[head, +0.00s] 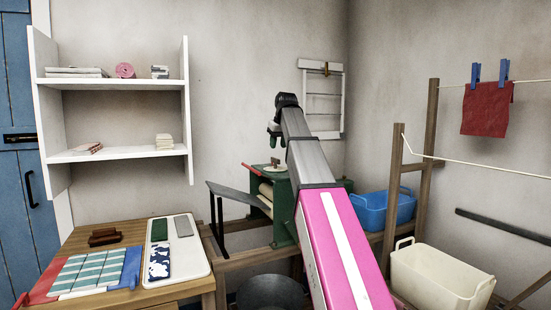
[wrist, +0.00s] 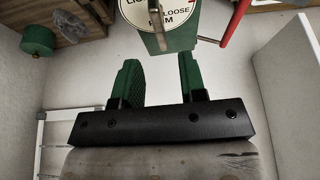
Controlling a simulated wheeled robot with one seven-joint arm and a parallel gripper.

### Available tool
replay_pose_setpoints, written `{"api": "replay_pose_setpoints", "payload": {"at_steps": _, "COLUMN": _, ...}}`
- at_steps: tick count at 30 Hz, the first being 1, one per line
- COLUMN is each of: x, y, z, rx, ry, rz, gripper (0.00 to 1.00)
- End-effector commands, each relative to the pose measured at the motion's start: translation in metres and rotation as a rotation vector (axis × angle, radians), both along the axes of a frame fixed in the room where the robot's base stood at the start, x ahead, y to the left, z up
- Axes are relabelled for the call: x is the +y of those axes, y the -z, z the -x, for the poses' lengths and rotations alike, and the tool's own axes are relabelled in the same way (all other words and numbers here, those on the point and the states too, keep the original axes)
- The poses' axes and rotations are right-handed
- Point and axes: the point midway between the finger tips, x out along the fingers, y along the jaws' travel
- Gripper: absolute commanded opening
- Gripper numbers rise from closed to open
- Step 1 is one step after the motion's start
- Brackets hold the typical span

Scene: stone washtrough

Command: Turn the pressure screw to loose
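The green mangle (head: 285,205) stands on a wooden bench, with pale rollers (head: 266,194) in its frame. On its top is a round white dial plate (head: 267,167) with the small pressure screw (head: 274,161) at its middle. The screw's setting cannot be read. My gripper (head: 272,139) is above the dial, apart from it. In the wrist view my gripper (wrist: 160,75) has its green fingers wide apart with nothing between them.
A red handle (head: 252,170) sticks out beside the dial. A grey board (head: 238,193) slopes on the mangle's left. A blue tub (head: 384,211) is right of my arm, and a cream tub (head: 441,277) is in front. A wooden table (head: 125,235) with cloths stands left.

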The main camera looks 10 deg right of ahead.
Motion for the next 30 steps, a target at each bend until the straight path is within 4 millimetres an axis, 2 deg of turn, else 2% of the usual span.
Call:
{"api": "replay_pose_setpoints", "payload": {"at_steps": 3, "x": 0.003, "y": 0.022, "z": -0.008, "rx": 0.001, "ry": 0.000, "rz": 0.000, "gripper": 0.38}}
{"api": "replay_pose_setpoints", "payload": {"at_steps": 10, "x": 0.006, "y": 0.051, "z": -0.020, "rx": 0.001, "ry": 0.000, "rz": 0.000, "gripper": 0.38}}
{"api": "replay_pose_setpoints", "payload": {"at_steps": 15, "x": 0.007, "y": 0.060, "z": -0.024, "rx": -0.001, "ry": 0.000, "rz": 0.001, "gripper": 0.38}}
{"api": "replay_pose_setpoints", "payload": {"at_steps": 24, "x": 0.007, "y": 0.062, "z": -0.025, "rx": -0.001, "ry": 0.000, "rz": 0.001, "gripper": 0.38}}
{"api": "replay_pose_setpoints", "payload": {"at_steps": 25, "x": 0.007, "y": 0.062, "z": -0.025, "rx": -0.001, "ry": 0.000, "rz": 0.001, "gripper": 0.32}}
{"api": "replay_pose_setpoints", "payload": {"at_steps": 28, "x": 0.007, "y": 0.062, "z": -0.025, "rx": -0.001, "ry": 0.000, "rz": 0.001, "gripper": 0.00}}
{"api": "replay_pose_setpoints", "payload": {"at_steps": 30, "x": 0.007, "y": 0.062, "z": -0.025, "rx": -0.001, "ry": 0.000, "rz": 0.000, "gripper": 0.00}}
